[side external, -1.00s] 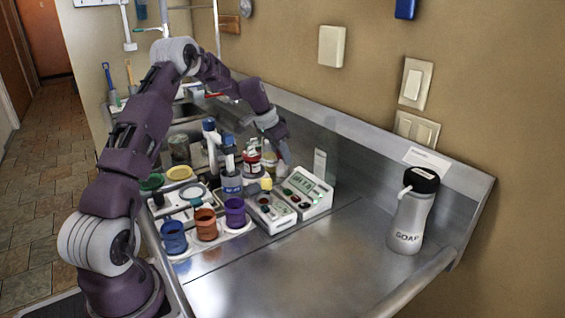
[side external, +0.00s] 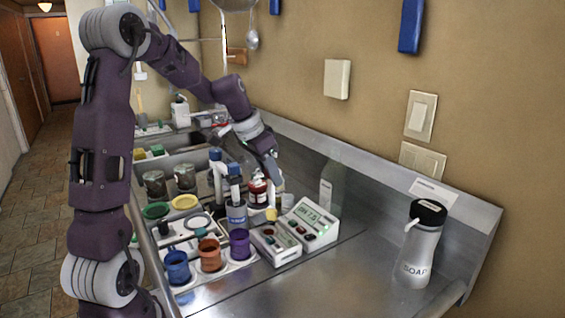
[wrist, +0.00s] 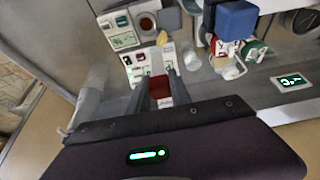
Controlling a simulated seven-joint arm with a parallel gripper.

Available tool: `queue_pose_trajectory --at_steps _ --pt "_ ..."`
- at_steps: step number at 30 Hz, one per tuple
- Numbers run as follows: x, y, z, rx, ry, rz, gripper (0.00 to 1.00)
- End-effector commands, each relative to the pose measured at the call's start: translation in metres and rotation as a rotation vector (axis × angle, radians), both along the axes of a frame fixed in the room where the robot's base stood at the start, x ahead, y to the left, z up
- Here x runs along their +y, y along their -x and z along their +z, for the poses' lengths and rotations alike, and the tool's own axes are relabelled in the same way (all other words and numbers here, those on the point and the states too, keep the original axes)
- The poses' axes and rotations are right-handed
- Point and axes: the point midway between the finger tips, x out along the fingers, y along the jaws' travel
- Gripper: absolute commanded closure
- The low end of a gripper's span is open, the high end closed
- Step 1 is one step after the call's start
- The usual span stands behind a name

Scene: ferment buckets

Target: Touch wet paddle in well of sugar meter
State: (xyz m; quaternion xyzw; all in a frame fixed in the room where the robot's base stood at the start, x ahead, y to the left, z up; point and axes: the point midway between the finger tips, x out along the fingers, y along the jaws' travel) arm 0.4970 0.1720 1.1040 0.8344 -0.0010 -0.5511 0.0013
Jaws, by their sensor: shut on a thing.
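My gripper (side external: 270,176) is above the counter, over the back of two small white meters. Its fingers point down and are closed on a slim piece, which I take to be the paddle (wrist: 160,88); a dark red part of it shows between the fingers in the wrist view. Its lower end and any wetness are hard to make out. One meter (side external: 275,245) is low with round wells and buttons. The other meter (side external: 311,220) has a lit green screen. I cannot tell from the labels which is the sugar meter. The held piece appears apart from both.
Blue (side external: 177,266), orange (side external: 210,255) and purple (side external: 239,244) cups stand in front left. A blue-grey container (side external: 236,217) and a red-and-white bottle (side external: 258,190) are close left of my gripper. A soap bottle (side external: 419,252) stands right; the counter between is clear.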

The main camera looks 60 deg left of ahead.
Motion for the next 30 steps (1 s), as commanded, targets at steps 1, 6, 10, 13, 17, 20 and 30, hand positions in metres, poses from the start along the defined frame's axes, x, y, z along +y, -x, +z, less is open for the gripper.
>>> queue_pose_trajectory --at_steps 1,6,10,13,17,20,30 --pt "-0.006 0.009 -0.002 0.004 -0.003 0.000 1.00" --pt "-0.013 0.018 -0.010 0.009 -0.006 0.001 1.00" --pt "-0.013 0.019 -0.025 0.010 -0.005 0.001 1.00" --pt "-0.013 0.018 -0.038 0.010 -0.004 0.001 1.00" --pt "-0.013 0.018 -0.051 0.010 -0.004 0.002 1.00" --pt "-0.013 0.018 -0.058 0.010 -0.004 0.001 1.00" --pt "-0.012 0.018 -0.063 0.008 -0.006 0.000 1.00"
